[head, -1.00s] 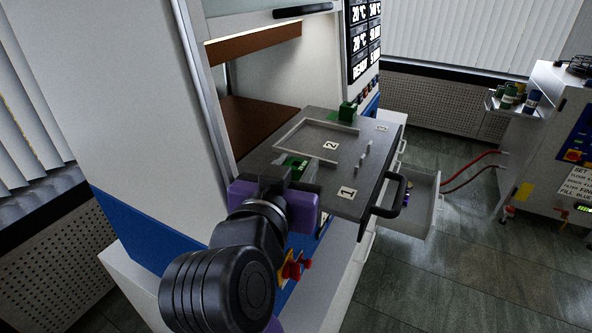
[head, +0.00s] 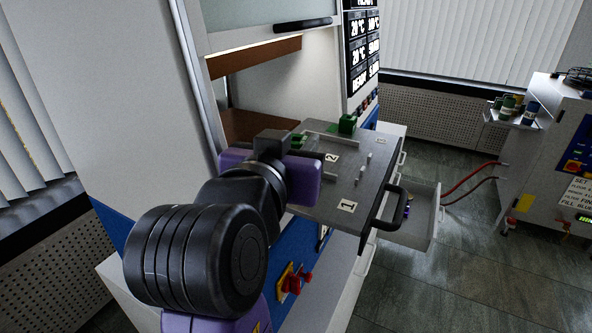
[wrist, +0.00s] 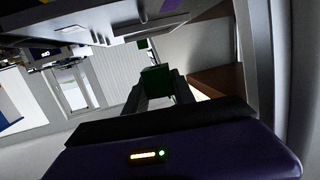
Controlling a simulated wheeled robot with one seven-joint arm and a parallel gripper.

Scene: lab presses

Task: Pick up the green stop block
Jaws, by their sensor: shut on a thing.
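A green stop block (wrist: 156,77) sits between the two fingertips of my gripper (wrist: 158,86) in the wrist view. My gripper is shut on it. In the head view, a small part of this green block (head: 297,138) shows just beyond the purple gripper body, which hides the fingertips. The block appears raised above the grey metal tray (head: 340,205). A second green block (head: 347,123) stands at the tray's far edge; a small green block also shows farther off in the wrist view (wrist: 143,44).
The tray has a black handle (head: 385,205), raised strips, small pegs and number labels. The press opening with brown plates (head: 250,125) is close beside my gripper. An open drawer (head: 425,215) is lower right. A side machine (head: 560,150) with small bottles stands far right.

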